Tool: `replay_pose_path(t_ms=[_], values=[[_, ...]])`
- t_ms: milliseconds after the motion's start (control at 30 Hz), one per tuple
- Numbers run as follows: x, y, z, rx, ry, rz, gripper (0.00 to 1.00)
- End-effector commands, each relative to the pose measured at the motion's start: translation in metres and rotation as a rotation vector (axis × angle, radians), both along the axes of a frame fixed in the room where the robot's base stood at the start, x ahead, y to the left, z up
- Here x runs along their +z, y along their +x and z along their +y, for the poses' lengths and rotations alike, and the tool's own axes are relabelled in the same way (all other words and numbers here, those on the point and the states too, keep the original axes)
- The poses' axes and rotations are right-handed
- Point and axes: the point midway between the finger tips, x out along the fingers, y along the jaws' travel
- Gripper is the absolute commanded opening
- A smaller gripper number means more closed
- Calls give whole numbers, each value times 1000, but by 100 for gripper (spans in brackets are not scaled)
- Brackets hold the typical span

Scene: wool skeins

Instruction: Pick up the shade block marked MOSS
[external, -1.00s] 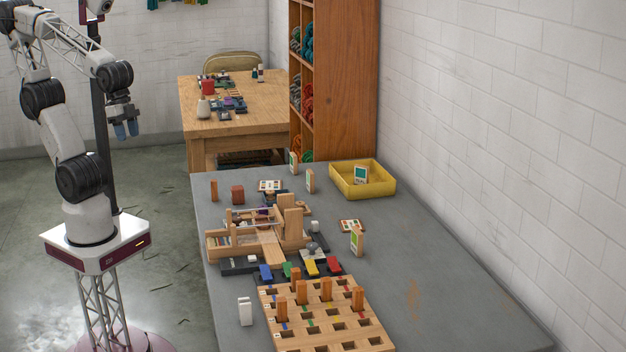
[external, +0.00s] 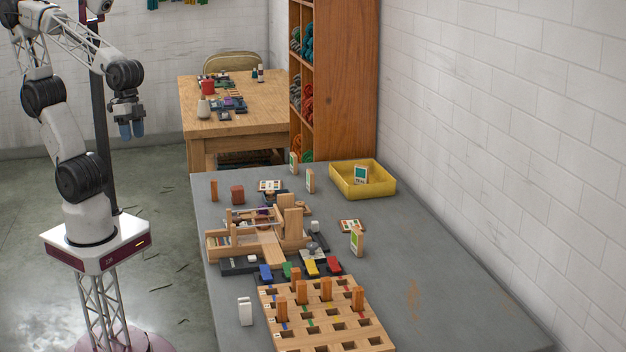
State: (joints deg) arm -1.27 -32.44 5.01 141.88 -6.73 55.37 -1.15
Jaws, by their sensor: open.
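My gripper (external: 132,131) is open and empty, with its blue fingertips pointing down. It hangs over the floor to the left of the grey table (external: 430,290), well apart from everything on it. Upright wood-edged blocks with pale, coloured faces stand on the table: one at the back (external: 294,163), one just in front of it (external: 310,181), and one right of the wooden loom-like frame (external: 357,241). Another such block with a green face (external: 361,174) is in the yellow tray (external: 385,190). The lettering is too small to read, so I cannot tell which is marked MOSS.
The wooden frame (external: 268,243) stands mid-table. A pegboard with square holes and several upright pegs (external: 345,325) is at the front.

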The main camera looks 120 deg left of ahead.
Motion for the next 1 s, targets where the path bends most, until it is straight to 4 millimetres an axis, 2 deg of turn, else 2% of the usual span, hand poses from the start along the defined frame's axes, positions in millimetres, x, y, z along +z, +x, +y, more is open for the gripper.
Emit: replay_pose_path(t_ms=[567, 1000], values=[[3, 122, -5, 365, -356, 189, 49], [-8, 227, 13, 641, -637, 326, 49]])
